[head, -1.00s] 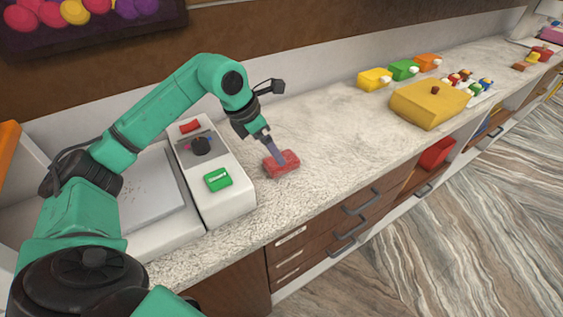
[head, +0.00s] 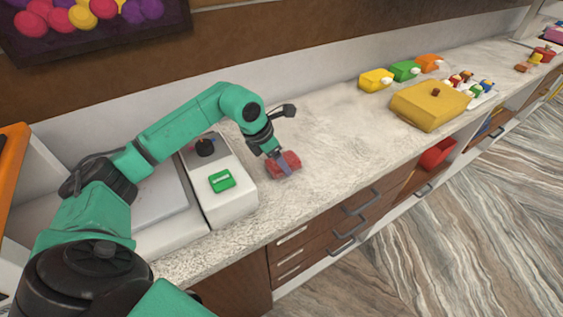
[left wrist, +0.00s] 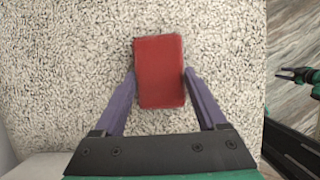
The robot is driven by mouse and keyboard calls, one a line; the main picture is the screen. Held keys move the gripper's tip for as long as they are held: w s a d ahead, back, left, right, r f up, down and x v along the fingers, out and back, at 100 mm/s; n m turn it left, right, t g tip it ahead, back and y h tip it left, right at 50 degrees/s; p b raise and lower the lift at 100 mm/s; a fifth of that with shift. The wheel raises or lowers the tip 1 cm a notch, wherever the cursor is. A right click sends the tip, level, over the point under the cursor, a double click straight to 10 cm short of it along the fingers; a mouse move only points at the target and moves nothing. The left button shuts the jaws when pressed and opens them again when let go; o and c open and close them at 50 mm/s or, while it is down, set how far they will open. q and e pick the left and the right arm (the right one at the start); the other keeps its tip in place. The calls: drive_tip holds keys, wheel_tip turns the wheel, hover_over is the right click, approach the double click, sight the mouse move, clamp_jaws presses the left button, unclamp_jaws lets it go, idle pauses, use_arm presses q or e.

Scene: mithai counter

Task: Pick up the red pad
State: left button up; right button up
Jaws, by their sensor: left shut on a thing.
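The red pad (head: 287,161) is on the stone counter, just right of the white box with the green button. In the left wrist view the red pad (left wrist: 160,72) stands upright in the picture between the two purple fingers. My left gripper (head: 284,166) reaches down from above and is shut on the pad, one finger at each side. I cannot tell whether the pad's underside touches the counter. My right gripper does not show in the head view.
The white box (head: 235,205) with a black knob and green button (head: 221,181) stands close on the left. A yellow box (head: 428,106) and small yellow, green and orange items stand farther right. The counter between is clear. Drawers with handles line the front edge.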

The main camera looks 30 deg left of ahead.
use_arm(q)
wheel_tip(320, 180, up, 20)
